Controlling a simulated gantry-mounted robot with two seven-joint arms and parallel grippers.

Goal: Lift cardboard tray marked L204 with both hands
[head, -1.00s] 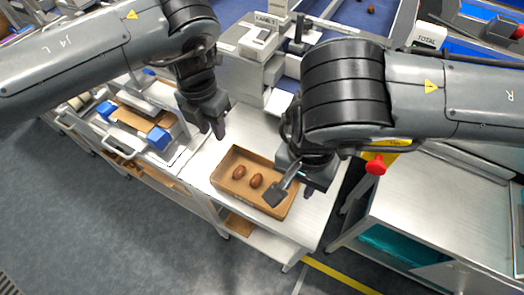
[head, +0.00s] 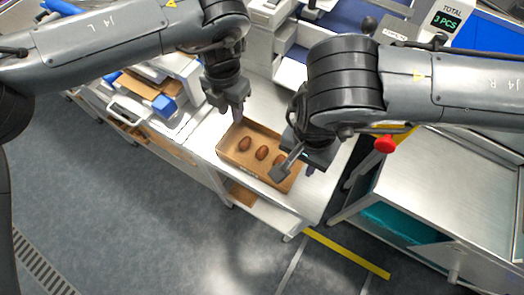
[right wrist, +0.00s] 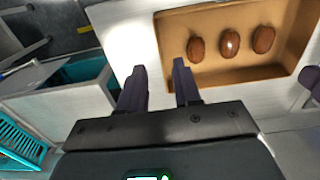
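The open cardboard tray (head: 229,154) lies on the steel bench with three brown dates in a row inside. No marking on it is readable. My left gripper (head: 232,114) points down at the tray's far left corner, fingers apart; whether it touches the rim cannot be told. My right gripper (head: 290,172) is over the tray's right end and hides part of it and of one date. In the right wrist view its fingers (right wrist: 160,84) are open with nothing between them, and one overlaps the tray's corner (right wrist: 172,50).
The steel bench (head: 312,200) has a little bare room around the tray. A display reading "TOTAL 3 PCS" (head: 444,20) stands at the back right. A red knob (head: 385,144) and another steel table (head: 450,170) are to the right. Blue-handled equipment (head: 163,105) is to the left.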

